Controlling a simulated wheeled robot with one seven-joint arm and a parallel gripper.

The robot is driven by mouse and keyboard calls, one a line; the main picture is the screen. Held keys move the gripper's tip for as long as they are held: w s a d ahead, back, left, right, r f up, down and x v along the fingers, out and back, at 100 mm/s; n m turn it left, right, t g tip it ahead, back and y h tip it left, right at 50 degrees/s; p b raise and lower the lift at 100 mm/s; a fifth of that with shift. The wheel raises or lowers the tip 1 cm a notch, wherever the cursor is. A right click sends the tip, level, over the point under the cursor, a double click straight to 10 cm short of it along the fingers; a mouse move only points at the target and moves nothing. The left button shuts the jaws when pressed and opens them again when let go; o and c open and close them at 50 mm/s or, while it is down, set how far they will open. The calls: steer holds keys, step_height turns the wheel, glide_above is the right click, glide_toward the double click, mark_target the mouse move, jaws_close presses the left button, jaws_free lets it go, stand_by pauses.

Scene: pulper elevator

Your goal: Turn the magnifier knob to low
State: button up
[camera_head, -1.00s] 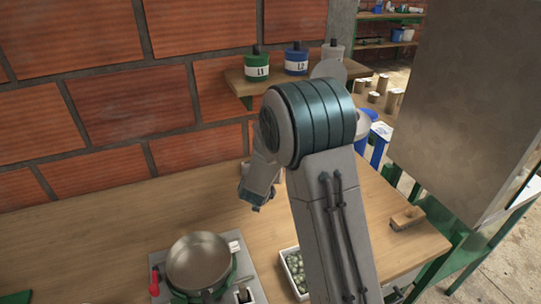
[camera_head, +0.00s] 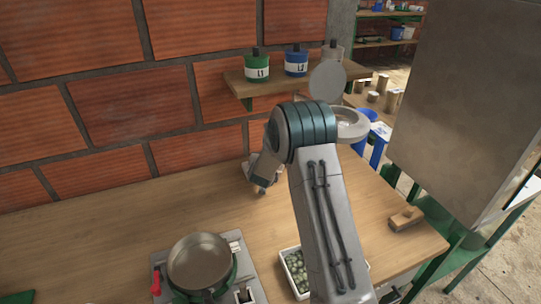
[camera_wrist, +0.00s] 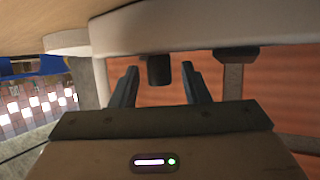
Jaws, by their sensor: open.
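The magnifier (camera_head: 352,123) shows in the head view as a pale round head with a raised round lid (camera_head: 327,80), just behind my arm. Its lower part is hidden by the arm. In the wrist view a pale curved body (camera_wrist: 200,35), which looks like part of the magnifier, fills the top. A short dark knob (camera_wrist: 158,72) sticks out of it. My gripper (camera_wrist: 161,82) is open, with one finger on each side of the knob in the picture. I see gaps between the fingers and the knob; contact and the knob's setting cannot be told.
A pan (camera_head: 200,262) sits on a burner at the front left. A white tray of green pieces (camera_head: 295,272) and a wooden block (camera_head: 406,218) lie on the table (camera_head: 130,235). A shelf (camera_head: 262,82) holds labelled jars. A large metal panel (camera_head: 465,100) stands at right.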

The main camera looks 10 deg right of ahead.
jaws_close()
